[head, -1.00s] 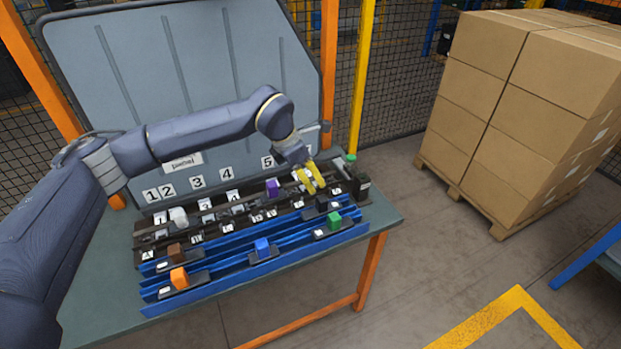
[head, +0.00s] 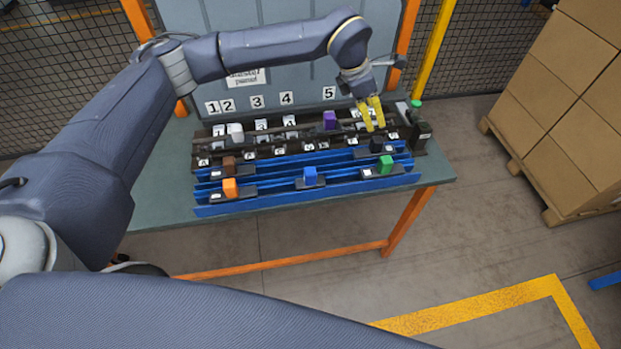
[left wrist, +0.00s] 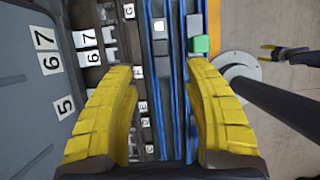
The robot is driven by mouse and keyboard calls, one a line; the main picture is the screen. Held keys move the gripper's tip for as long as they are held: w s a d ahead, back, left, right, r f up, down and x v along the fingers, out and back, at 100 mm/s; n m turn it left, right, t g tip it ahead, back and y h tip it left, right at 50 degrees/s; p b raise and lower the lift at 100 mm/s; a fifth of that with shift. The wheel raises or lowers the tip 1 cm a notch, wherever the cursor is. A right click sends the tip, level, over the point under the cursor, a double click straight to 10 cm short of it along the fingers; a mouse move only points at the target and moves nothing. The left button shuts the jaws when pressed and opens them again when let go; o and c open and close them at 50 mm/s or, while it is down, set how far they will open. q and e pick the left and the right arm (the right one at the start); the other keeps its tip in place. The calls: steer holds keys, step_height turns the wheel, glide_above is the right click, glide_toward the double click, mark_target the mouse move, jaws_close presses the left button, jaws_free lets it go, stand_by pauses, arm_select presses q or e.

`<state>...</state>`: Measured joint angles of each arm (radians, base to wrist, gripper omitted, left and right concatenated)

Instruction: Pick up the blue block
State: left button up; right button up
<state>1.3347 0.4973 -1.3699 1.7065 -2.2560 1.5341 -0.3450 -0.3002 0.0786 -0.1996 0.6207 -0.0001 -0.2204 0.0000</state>
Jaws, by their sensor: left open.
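The blue block (head: 310,176) stands on a dark holder on the front blue rails (head: 270,187), between the orange block (head: 230,188) and the green block (head: 385,165). My left gripper (head: 371,114) is open and empty above the back right of the fixture, behind and to the right of the blue block and apart from it. In the left wrist view its yellow fingers (left wrist: 165,115) are spread wide, and the green block (left wrist: 200,44) shows beyond them.
Purple (head: 329,120), white (head: 236,131), brown (head: 229,164) and black (head: 376,144) blocks stand on the same fixture. A numbered grey panel (head: 290,75) rises behind. Stacked cartons (head: 565,100) stand at right. My other arm crosses the bottom of the head view.

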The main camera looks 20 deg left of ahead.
steer(key=shift+o, duration=1.1)
